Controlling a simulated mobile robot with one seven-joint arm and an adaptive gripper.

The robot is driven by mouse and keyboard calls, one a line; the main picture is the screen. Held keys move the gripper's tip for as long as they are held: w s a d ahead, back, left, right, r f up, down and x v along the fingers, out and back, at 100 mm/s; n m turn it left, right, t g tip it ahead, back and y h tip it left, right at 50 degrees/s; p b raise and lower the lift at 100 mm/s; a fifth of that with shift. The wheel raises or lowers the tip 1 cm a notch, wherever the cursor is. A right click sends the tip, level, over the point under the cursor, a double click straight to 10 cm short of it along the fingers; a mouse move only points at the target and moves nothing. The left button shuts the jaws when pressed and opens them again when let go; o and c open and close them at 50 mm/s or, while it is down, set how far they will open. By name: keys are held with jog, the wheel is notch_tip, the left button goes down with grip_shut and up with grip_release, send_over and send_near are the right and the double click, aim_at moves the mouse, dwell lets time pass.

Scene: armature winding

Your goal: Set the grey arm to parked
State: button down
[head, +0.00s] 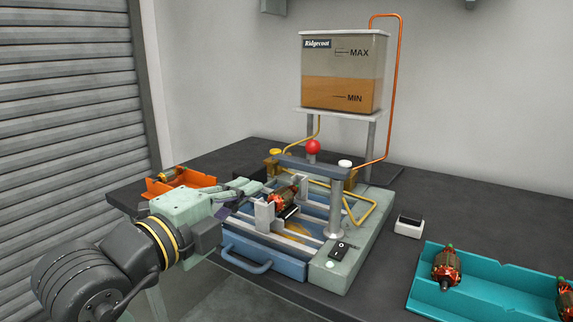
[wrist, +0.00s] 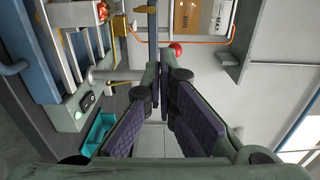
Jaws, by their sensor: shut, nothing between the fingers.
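The grey arm (head: 312,168) is a blue-grey bar on an upright metal post (head: 336,208). It reaches left from the post across the back of the winding fixture, with a red ball knob (head: 312,147) standing above it. In the wrist view the bar (wrist: 152,40) runs up the picture beyond my fingers, with the red knob (wrist: 176,48) to its right. My gripper (head: 254,186) is shut and empty, at the left of the fixture, short of the bar and apart from the knob. Marks by the post are too small to read.
A copper-wound armature (head: 284,196) lies in the fixture above a blue tray (head: 262,258). A Ridgecoat tank (head: 342,75) stands behind on a stand with pipes. An orange tray (head: 180,190) is at left, a teal tray (head: 480,302) at right. A small black-topped box (head: 408,226) sits between.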

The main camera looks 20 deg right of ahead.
aim_at(287, 165)
jog(key=p+x, duration=0.3)
jog(key=x, duration=1)
jog(key=shift+p, duration=0.3)
